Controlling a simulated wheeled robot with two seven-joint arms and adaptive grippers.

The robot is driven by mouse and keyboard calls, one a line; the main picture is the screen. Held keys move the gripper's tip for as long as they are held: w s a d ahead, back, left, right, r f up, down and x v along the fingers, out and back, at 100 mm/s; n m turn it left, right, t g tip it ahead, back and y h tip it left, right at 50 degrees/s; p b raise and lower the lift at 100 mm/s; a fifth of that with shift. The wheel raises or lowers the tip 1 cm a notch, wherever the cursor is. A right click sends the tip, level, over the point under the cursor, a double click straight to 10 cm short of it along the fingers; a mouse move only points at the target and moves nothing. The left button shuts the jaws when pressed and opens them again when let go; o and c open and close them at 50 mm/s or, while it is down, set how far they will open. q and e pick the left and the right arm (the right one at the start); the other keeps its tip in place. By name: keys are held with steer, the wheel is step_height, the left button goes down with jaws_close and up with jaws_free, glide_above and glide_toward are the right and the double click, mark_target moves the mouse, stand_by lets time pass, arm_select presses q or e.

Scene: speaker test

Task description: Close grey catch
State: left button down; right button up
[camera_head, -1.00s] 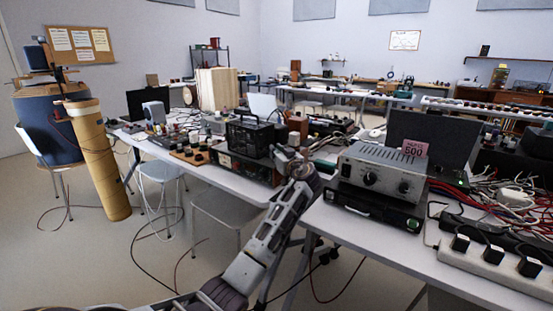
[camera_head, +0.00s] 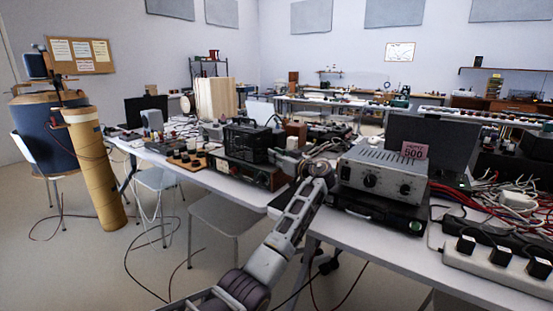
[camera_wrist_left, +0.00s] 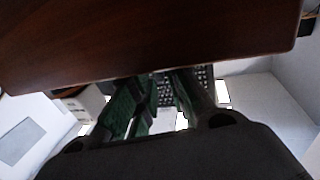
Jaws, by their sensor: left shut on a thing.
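My left gripper (camera_head: 290,160) is at the end of my arm, over the table edge, in front of the black instruments and left of the silver amplifier. Its fingers are small and partly hidden there. In the left wrist view its green-padded fingers (camera_wrist_left: 155,105) point away under a dark brown wooden panel (camera_wrist_left: 150,35) that fills the top. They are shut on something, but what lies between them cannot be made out. I cannot pick out the grey catch in either view. My right gripper is not in view.
A silver amplifier (camera_head: 383,171) stands on a black unit at the right. Black instruments (camera_head: 247,143) crowd the left table. A power strip (camera_head: 495,262) and red cables (camera_head: 480,195) lie at right. A tall tan tube (camera_head: 95,170) stands at left. A dark keypad-like grid (camera_wrist_left: 206,78) shows beyond the fingers.

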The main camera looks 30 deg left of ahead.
arm_select(q)
steer(key=shift+s+a+r, duration=0.1)
steer(key=shift+a, duration=0.05)
steer(key=c, duration=1.4)
jaws_free()
steer(key=shift+d, duration=0.2)
steer(key=shift+s+d, duration=0.15)
steer(key=shift+d, duration=0.4)
steer(key=v, duration=1)
steer(key=shift+s+d, duration=0.15)
steer(key=shift+d, duration=0.1)
